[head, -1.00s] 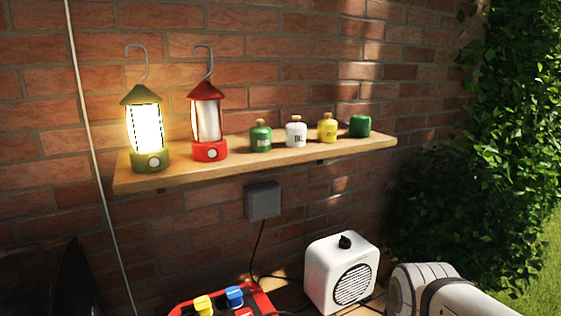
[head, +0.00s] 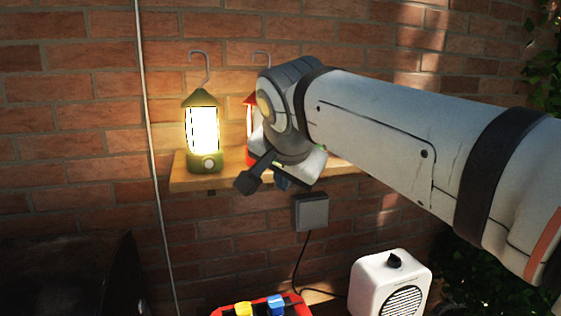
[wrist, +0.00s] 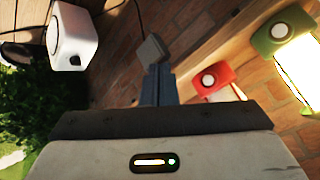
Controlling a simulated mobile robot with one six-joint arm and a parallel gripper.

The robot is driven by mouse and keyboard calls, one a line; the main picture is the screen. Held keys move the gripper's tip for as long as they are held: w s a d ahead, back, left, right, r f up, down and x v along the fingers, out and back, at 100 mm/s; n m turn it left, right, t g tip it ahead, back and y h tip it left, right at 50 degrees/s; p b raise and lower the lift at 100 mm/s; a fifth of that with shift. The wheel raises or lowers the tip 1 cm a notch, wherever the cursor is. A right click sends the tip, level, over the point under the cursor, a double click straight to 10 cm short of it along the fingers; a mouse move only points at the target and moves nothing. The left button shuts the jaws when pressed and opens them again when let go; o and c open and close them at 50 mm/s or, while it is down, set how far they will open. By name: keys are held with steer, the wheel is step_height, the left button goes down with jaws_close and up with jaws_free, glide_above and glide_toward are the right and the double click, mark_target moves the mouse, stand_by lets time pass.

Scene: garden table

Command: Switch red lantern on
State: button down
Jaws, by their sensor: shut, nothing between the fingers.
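The red lantern (head: 250,152) stands on the wooden shelf, mostly hidden behind my arm in the head view; its hook and left edge show. In the wrist view the red lantern (wrist: 222,73) shows its red base with a round white button, right of my fingers. My gripper (wrist: 158,72) is shut and empty, its blue-grey fingers together. In the head view my gripper (head: 283,184) is at the shelf's front, near the red lantern; no contact shows. I cannot tell whether the red lantern is lit.
A lit olive-green lantern (head: 203,130) stands left of the red one on the shelf (head: 185,184). A grey wall box (head: 312,212) with a cable is below. A white heater-like box (head: 372,285) and a red crate (head: 222,311) stand lower down. My arm hides the shelf's right part.

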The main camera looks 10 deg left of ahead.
steer(key=shift+s+a+r, duration=0.1)
steer(key=shift+a+r, duration=0.4)
steer(key=shift+a, duration=0.15)
steer(key=w+a+p, duration=0.1)
steer(key=w, duration=0.1)
steer(key=w+a+p, duration=0.1)
steer(key=w, duration=0.1)
steer(key=w+a+p, duration=0.1)
steer(key=w, duration=0.1)
steer(key=shift+w+a+r+p, duration=0.1)
steer(key=shift+w+p, duration=0.3)
steer(key=shift+w+a, duration=0.3)
steer(key=shift+w, duration=0.3)
steer(key=shift+w, duration=0.1)
stand_by(1.1)
steer(key=shift+w+a, duration=0.2)
